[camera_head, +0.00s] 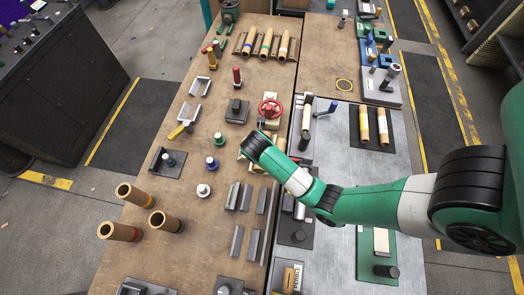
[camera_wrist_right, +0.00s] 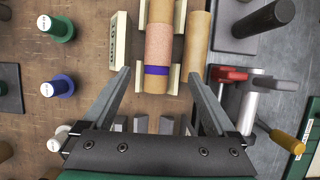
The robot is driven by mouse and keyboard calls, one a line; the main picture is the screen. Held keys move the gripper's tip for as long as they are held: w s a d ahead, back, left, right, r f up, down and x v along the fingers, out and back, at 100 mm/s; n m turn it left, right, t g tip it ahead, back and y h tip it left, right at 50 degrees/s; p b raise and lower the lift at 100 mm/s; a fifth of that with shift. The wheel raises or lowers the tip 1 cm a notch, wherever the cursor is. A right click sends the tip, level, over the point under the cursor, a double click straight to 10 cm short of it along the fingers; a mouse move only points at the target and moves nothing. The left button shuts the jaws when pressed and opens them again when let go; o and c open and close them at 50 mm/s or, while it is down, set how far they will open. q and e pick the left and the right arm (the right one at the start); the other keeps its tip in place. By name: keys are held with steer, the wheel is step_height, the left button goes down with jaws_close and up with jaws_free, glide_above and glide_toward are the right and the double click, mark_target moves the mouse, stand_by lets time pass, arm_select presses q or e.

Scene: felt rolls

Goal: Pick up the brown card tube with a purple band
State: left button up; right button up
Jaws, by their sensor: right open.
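The brown card tube with a purple band (camera_wrist_right: 157,84) lies lengthwise in the right wrist view, resting across pale cradle blocks. A pinkish speckled wrap (camera_wrist_right: 159,45) covers its middle, above the purple band. Its upper end runs out of the frame. My right gripper (camera_wrist_right: 158,74) is open and empty, with one finger to each side of the tube's lower end and a gap on both sides. In the head view my right gripper (camera_head: 249,147) and arm hide most of this place. My left gripper is not in view.
A second plain brown tube (camera_wrist_right: 197,45) lies just right of the banded one. A pale block (camera_wrist_right: 120,40) stands to its left. Knobs in green (camera_wrist_right: 50,27), blue (camera_wrist_right: 56,88) and white (camera_wrist_right: 58,141) stand further left. A red clamp (camera_wrist_right: 230,74) is on the right.

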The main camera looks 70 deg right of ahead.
steer(key=b+x, duration=0.1)
steer(key=x, duration=0.2)
steer(key=shift+d+f, duration=0.1)
steer(key=shift+f, duration=0.3)
steer(key=shift+d+f, duration=0.2)
steer(key=shift+f, duration=0.1)
steer(key=b+x, duration=0.2)
steer(key=x, duration=0.2)
steer(key=shift+w+a+f+b, duration=0.1)
steer(key=shift+w+f+b, duration=0.1)
steer(key=shift+f+b, duration=0.15)
steer(key=shift+f, duration=0.3)
steer(key=shift+w+r, duration=0.1)
steer(key=shift+c, duration=0.4)
jaws_close()
